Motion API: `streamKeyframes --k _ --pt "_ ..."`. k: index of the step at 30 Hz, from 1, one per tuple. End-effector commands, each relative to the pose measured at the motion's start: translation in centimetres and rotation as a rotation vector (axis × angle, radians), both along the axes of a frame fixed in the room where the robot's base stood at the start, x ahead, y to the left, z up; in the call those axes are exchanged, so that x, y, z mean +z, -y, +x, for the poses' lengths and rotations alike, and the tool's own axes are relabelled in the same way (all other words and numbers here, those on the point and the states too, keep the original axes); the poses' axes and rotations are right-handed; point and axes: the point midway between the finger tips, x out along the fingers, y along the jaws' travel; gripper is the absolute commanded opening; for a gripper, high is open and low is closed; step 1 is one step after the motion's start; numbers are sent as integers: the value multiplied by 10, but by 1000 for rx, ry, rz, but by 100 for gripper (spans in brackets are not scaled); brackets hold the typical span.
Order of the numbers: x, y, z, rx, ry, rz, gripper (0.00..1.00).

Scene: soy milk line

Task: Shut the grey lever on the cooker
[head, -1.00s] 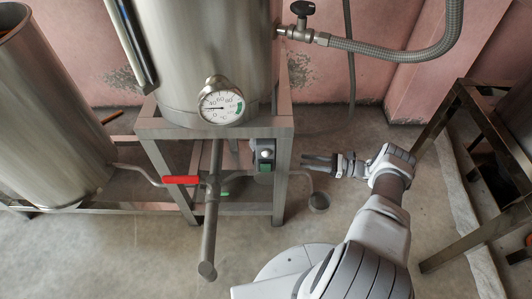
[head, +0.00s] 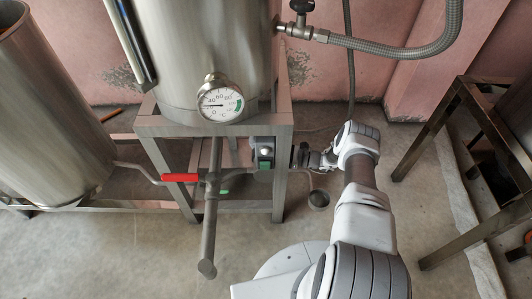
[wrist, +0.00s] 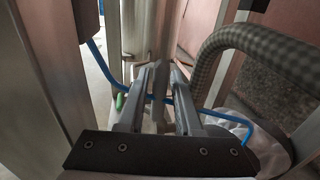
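The cooker (head: 200,60) is a tall steel tank with a dial, on a steel frame. In the head view my gripper (head: 302,156) reaches left, low against the frame's right leg; its fingertips are hidden there. In the wrist view my gripper (wrist: 160,72) has its two grey fingers apart. A narrow grey upright piece (wrist: 158,82) shows between or just beyond them; I cannot tell whether it is the grey lever or whether it is touched. No grey lever is clearly seen in the head view. A red-handled lever (head: 180,178) lies level on the left side.
The frame leg (head: 280,185) stands close to my gripper, with a switch box with a green button (head: 264,154) beside it. In the wrist view a braided hose (wrist: 260,45) arches at right and a blue tube (wrist: 183,104) crosses behind the fingers. Another steel tank (head: 45,110) stands left.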

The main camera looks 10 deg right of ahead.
Motion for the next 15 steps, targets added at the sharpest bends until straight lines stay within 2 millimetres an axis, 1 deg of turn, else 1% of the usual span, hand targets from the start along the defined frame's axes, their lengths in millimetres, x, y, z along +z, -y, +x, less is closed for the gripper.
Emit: streamKeyframes --k 5,8,9,11,15 --pt "0 0 0 0 0 0 34" --pt "0 0 0 0 0 0 17" --pt "0 0 0 0 0 0 10" --pt "0 0 0 0 0 0 0" --pt "0 0 0 0 0 0 0"
